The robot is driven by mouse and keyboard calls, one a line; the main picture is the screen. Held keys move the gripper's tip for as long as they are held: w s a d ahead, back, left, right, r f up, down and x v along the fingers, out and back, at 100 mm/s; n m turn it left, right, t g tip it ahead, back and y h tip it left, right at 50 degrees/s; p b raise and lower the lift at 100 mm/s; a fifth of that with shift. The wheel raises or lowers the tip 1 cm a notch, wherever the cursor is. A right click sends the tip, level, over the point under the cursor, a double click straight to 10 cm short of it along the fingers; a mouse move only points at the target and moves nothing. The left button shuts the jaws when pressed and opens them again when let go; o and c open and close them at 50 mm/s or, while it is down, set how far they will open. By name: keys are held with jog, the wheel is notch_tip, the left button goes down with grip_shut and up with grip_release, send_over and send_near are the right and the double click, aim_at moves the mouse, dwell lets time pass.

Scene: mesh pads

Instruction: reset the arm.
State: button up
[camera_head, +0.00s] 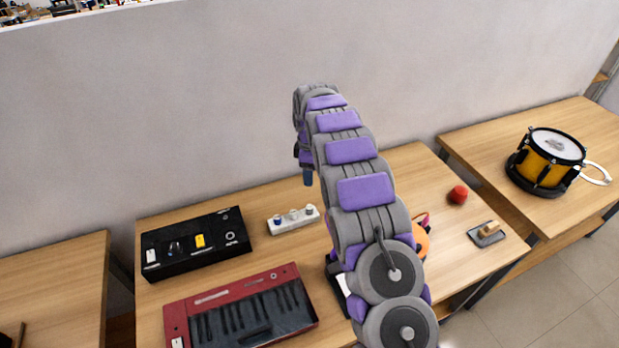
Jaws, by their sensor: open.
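My arm (352,170), grey with purple pads, rises from the lower right of the middle and arches away over the wooden table (420,180). Its far end bends downward near the wall. My gripper (307,177) points down above the back of the table, partly hidden behind the arm's links. It is open, and I see nothing held in it. It hangs above and behind a white strip with knobs (293,220), apart from it.
A black box (196,243) and a red keyboard (240,310) lie on the left. A red object (458,194), an orange object (421,243) and a small tray (486,234) lie on the right. A yellow drum (551,160) stands on the right table. The wall (180,120) is behind.

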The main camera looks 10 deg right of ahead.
jog(key=shift+r, duration=0.1)
dwell(0.4)
jog(key=s+d+r+m+g, duration=0.1)
jog(key=s+r+m, duration=0.3)
jog(key=s+r, duration=0.55)
jog(key=s+r+m, duration=0.3)
jog(key=s+r, duration=0.3)
jog(key=s, duration=0.7)
jog(key=s+a+f+m, duration=0.1)
jog(key=s+m, duration=0.6)
jog(key=s, duration=2.3)
jog(key=shift+s+g, duration=0.3)
jog(key=shift+g, duration=0.1)
